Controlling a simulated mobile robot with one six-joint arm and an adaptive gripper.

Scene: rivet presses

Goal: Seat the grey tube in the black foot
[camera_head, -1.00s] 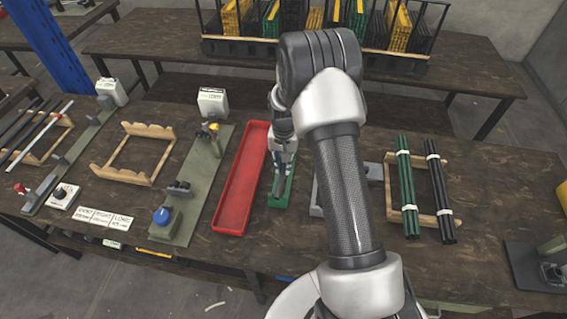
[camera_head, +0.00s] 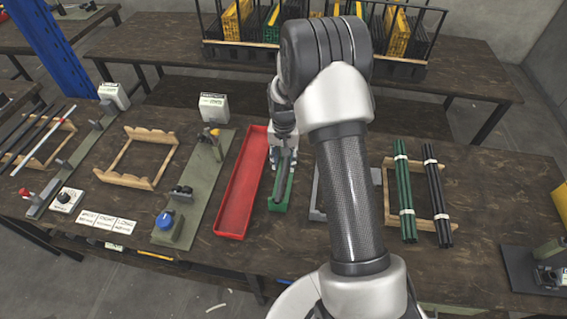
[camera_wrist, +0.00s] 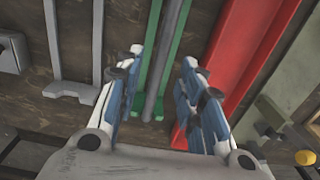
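A grey tube (camera_wrist: 168,62) lies lengthwise in a narrow green tray (camera_wrist: 139,98), which also shows in the head view (camera_head: 279,204). My gripper (camera_wrist: 162,60) is open above the tray, one blue-and-white finger on each side of the tube. It appears empty, and contact with the tube cannot be told. In the head view my gripper (camera_head: 284,158) is partly hidden by my arm. I cannot identify the black foot surely; a dark part (camera_head: 548,275) stands on a black plate at the right edge.
A red tray (camera_head: 229,215) lies just left of the green one. A grey bracket (camera_head: 316,207) is close on its right, partly hidden by my arm. Wooden racks hold green tubes (camera_head: 403,195) and black tubes (camera_head: 437,195). A press with a blue knob (camera_head: 164,220) stands left.

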